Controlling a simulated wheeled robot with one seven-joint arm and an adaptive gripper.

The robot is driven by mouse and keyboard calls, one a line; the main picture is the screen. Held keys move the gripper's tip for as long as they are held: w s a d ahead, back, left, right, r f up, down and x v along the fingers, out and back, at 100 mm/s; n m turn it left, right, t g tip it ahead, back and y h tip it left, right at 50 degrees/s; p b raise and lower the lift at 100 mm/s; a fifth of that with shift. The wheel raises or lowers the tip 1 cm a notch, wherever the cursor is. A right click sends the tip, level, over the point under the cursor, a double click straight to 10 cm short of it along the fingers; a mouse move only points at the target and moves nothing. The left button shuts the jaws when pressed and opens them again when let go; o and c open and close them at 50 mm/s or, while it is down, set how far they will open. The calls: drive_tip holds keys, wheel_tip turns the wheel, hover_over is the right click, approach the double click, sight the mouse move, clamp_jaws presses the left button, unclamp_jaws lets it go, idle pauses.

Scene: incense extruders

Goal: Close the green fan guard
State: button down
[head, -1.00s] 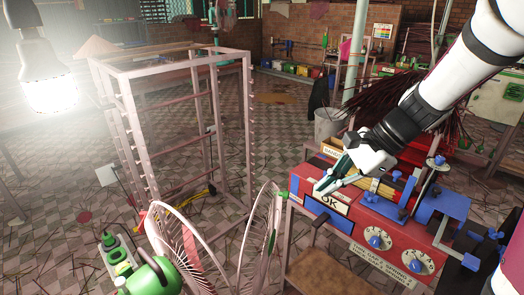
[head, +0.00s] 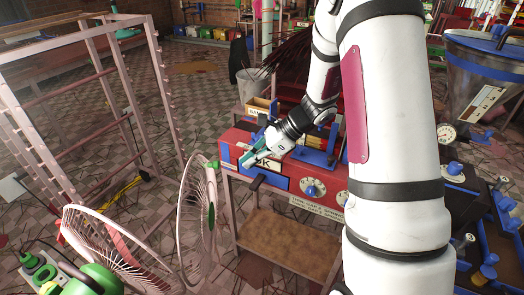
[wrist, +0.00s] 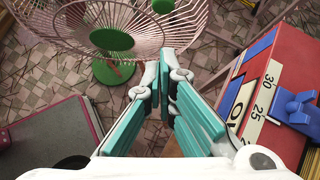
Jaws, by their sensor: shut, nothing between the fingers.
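The green fan (head: 95,280) stands at the lower left of the head view. Its pink wire guard is swung open. The rear half (head: 110,240) sits by the green motor, and the front half (head: 198,215), with a green hub (head: 211,216), stands out to the right, apart from the rear half at its far side. My gripper (head: 248,160) is shut and empty, over the front left of the red machine, to the right of the front half. In the wrist view, pink guard wires and a green hub (wrist: 112,38) lie ahead and left of my shut fingertips (wrist: 165,55).
The red machine (head: 232,142) with an OK plate and dials is close under my gripper. A pale metal rack (head: 160,90) stands behind the fan. A brown shelf (head: 285,240) is below the machine. Tiled floor is open between rack and machine.

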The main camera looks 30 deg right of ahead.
drive_tip(key=a, duration=0.1)
drive_tip(key=w+a, duration=0.1)
drive_tip(key=a, duration=0.1)
drive_tip(key=w+a+f, duration=0.1)
drive_tip(key=shift+w+a+f, duration=0.1)
drive_tip(key=shift+a, duration=0.3)
drive_tip(key=shift+w, duration=0.1)
